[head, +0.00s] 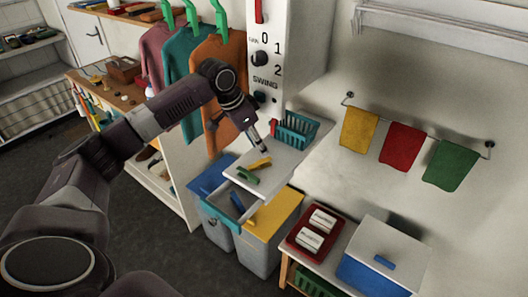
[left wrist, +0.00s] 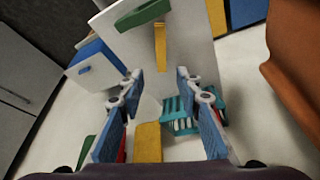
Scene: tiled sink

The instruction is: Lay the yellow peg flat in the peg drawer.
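The yellow peg (head: 259,163) lies on the white worktop (head: 283,160), near a green peg (head: 247,176). The peg drawer (head: 225,206) is pulled out under the worktop, and a blue peg (head: 237,199) shows in it. My left gripper (head: 263,147) points down just above and behind the yellow peg. In the left wrist view, my gripper (left wrist: 157,82) has its blue-padded fingers apart with nothing between them. The yellow peg (left wrist: 160,48) is beyond the fingertips, and the green peg (left wrist: 142,14) is further off. My right gripper is out of view.
A teal basket (head: 297,130) stands at the worktop's back edge, close to my left gripper. Blue and yellow-lidded bins (head: 272,216) stand below. Hanging shirts (head: 218,75) are near my left arm. A low table with a red tray (head: 316,232) and a white-lidded blue box (head: 381,257) is right.

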